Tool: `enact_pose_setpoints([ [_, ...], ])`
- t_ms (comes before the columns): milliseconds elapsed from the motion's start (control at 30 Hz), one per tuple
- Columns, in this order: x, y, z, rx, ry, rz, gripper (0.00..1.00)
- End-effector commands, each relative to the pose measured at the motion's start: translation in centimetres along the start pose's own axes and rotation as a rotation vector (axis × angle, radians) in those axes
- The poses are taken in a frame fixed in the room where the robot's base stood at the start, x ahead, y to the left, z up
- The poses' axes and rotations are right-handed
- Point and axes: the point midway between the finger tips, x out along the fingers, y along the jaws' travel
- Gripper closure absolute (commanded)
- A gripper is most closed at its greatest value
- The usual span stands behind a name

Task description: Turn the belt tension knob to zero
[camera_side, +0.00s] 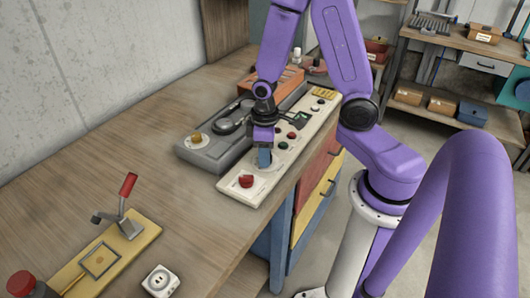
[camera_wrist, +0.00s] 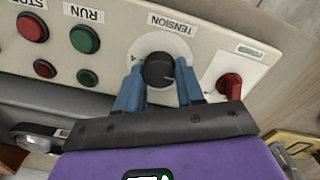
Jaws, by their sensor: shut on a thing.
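The black tension knob (camera_wrist: 159,69) sits on a round pale dial under the label TENSION on the cream control panel (camera_wrist: 112,42). A white mark shows on the knob's lower right side in the wrist view. My gripper (camera_wrist: 160,84) has its blue fingers on either side of the knob and is shut on it. In the side view my gripper (camera_side: 265,160) points down at the near part of the control panel (camera_side: 228,189), and it hides the knob there. The dial's scale is too small to read.
A red knob (camera_wrist: 230,85) stands close to the right of the fingers in the wrist view. Red (camera_wrist: 32,27) and green (camera_wrist: 85,39) buttons are to the left. A grey unit (camera_side: 206,153) lies beside the panel. A red-handled toggle clamp (camera_side: 127,185) stands on the bench.

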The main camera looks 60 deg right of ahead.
Motion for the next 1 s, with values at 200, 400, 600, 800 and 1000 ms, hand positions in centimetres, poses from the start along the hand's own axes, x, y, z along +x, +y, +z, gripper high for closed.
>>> enact_pose_setpoints([
  [200,-0.1,0.0,-0.2,-0.004,0.005,0.002,0.40],
  [400,0.0,0.0,-0.1,-0.002,0.003,0.001,0.37],
  [600,-0.3,0.0,-0.1,-0.001,0.003,0.001,0.37],
  [800,-1.9,0.0,-0.2,-0.001,0.007,0.002,0.37],
  [1000,-4.3,0.0,-0.2,-0.001,0.009,0.002,0.37],
])
